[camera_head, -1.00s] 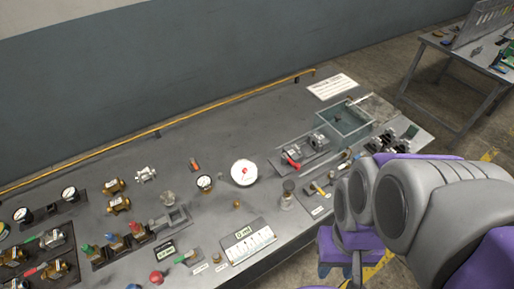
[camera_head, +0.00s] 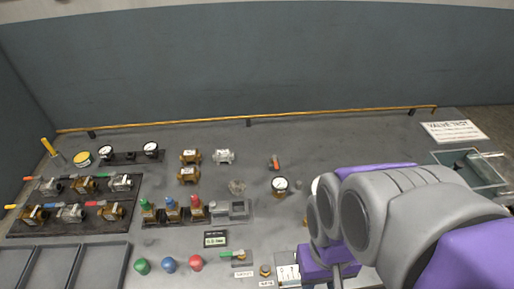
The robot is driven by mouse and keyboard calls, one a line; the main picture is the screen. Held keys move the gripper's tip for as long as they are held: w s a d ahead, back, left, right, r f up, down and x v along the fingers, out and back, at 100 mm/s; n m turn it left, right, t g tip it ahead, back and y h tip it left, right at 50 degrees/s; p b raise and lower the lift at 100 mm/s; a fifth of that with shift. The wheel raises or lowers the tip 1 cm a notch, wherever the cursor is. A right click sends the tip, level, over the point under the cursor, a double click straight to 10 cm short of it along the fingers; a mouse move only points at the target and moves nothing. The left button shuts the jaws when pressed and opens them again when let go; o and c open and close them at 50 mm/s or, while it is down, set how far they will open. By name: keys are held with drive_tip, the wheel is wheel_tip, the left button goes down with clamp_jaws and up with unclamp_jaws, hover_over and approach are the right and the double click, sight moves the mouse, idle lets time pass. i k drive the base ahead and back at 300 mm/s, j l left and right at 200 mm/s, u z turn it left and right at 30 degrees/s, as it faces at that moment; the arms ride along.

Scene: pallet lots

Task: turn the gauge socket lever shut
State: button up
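A green-handled lever (camera_head: 236,254) lies roughly level on a small plate near the bench's front edge, with a white label below it. I cannot tell whether this is the gauge socket lever, because the label is too small to read. A round white-faced gauge (camera_head: 280,184) stands apart on the bench, up and right of it. A small red-orange lever (camera_head: 274,163) is just behind that gauge. My grey and purple arm fills the lower right and covers part of the bench. My gripper's fingertips do not show.
Ball valves with coloured handles stand on a dark board (camera_head: 22,226) at left. Green, blue and red knobs (camera_head: 168,264) line the front. A yellow rail (camera_head: 300,119) runs along the back, before a wall. A glass-sided tank (camera_head: 450,166) is at right.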

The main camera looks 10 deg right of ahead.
sight(274, 156)
drive_tip(key=j+z, duration=0.6)
drive_tip(key=z, duration=0.15)
